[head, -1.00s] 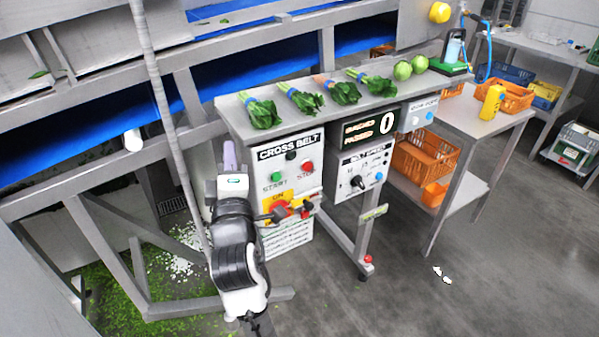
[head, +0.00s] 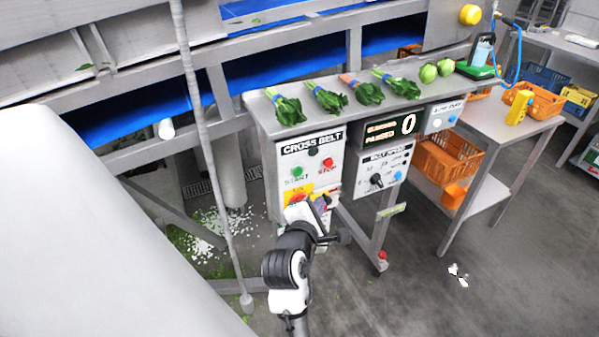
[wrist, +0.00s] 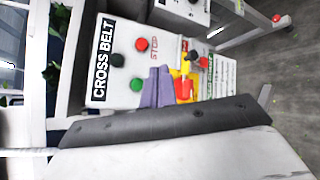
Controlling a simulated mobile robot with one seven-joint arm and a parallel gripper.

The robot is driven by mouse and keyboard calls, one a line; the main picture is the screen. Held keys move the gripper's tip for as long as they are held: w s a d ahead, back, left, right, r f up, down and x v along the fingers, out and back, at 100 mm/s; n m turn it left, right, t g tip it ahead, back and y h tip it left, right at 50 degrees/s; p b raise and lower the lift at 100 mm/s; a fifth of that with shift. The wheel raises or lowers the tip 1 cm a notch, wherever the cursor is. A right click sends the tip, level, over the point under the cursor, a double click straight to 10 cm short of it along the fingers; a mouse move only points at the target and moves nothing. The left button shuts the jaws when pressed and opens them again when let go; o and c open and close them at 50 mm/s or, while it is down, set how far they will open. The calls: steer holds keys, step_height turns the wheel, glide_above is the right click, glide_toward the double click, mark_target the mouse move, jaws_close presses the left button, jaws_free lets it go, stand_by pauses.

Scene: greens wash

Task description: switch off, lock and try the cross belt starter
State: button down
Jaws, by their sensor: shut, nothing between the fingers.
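The cross belt starter (head: 284,182) is a light grey box under the bench, labelled CROSS BELT. It has a black button, a green START button (head: 297,171) and a red STOP button (head: 327,163); the box also shows sideways in the wrist view (wrist: 120,95). Below them is a yellow plate with a red switch handle (wrist: 183,90). A black part (wrist: 190,64) and a small red part (wrist: 204,62) show beside the handle; I cannot tell what they are. My gripper (wrist: 157,86), with purple fingers, is shut and empty in front of the box near the handle. Contact is unclear.
A belt speed panel (head: 388,158) and a counter reading 0 (head: 390,129) sit to the right. Several bunches of greens lie on the bench above. A grey post (head: 200,130) stands left of the starter. The floor to the right is mostly clear.

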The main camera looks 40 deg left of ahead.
mark_target(298, 171)
steer(key=w+a+b, duration=0.1)
steer(key=w+a, duration=0.2)
steer(key=a, duration=0.5)
steer(key=shift+w, duration=0.2)
steer(key=shift+r, duration=0.1)
stand_by(1.8)
steer(key=shift+w+a+p, duration=0.1)
steer(key=shift+a+p, duration=0.25)
steer(key=shift+a, duration=0.1)
steer(key=shift+w+a, duration=0.2)
steer(key=shift+a, duration=0.15)
stand_by(0.8)
steer(key=shift+p, duration=0.3)
steer(key=shift+s+d+p, duration=0.35)
steer(key=shift+d+p, duration=0.05)
steer(key=shift+d, duration=0.35)
steer(key=shift+d, duration=0.1)
